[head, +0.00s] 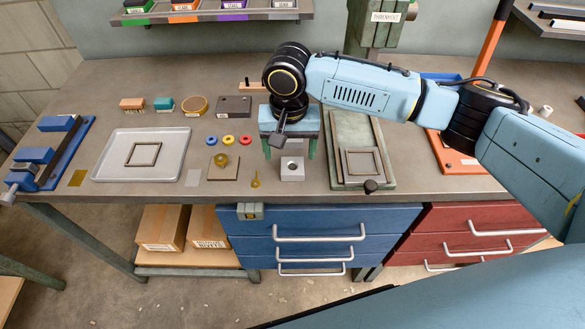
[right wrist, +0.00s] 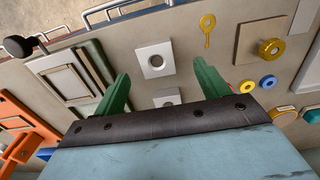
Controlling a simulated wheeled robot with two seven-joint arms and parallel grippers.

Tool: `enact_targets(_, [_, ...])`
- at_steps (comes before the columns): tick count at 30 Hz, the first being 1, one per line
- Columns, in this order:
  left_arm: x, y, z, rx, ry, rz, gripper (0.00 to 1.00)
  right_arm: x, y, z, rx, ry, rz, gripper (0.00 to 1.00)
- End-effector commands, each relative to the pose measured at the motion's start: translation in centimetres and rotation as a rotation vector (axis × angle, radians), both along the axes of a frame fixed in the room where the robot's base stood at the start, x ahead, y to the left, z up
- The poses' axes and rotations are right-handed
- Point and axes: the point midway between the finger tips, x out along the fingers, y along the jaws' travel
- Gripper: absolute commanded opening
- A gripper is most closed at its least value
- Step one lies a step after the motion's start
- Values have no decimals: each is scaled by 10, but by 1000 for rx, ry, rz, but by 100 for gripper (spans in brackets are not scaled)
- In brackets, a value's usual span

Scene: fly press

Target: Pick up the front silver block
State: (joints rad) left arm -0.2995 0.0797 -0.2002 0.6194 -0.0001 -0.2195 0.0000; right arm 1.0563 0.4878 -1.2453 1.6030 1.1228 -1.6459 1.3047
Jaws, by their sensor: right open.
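The front silver block (head: 292,168) is a squarish light-grey block with a round hole, lying on the bench near its front edge. In the right wrist view the same block (right wrist: 155,60) shows between and beyond the green fingertips. A second silver block (right wrist: 167,97) lies behind it, partly covered by my gripper in that view. My right gripper (head: 291,154) is open and empty, pointing down just behind and above the front block, with its fingers apart to either side. It also shows in the right wrist view (right wrist: 162,75). My left gripper is not in view.
A green-framed plate (head: 345,130) with a black knob stands to the right. Coloured rings (head: 229,140) lie behind left. The bench's front edge is close.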

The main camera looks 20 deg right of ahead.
Motion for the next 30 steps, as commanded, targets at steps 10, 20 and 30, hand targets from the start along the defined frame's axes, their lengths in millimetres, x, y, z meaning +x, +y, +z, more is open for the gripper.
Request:
enact_targets(10, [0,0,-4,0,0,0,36,3,-8,-43,-1,0,0,75])
enact_targets(20, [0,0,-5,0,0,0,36,3,-7,-53,0,-2,2,75])
enact_targets(30, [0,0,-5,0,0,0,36,2,-7,-53,0,-1,2,34])
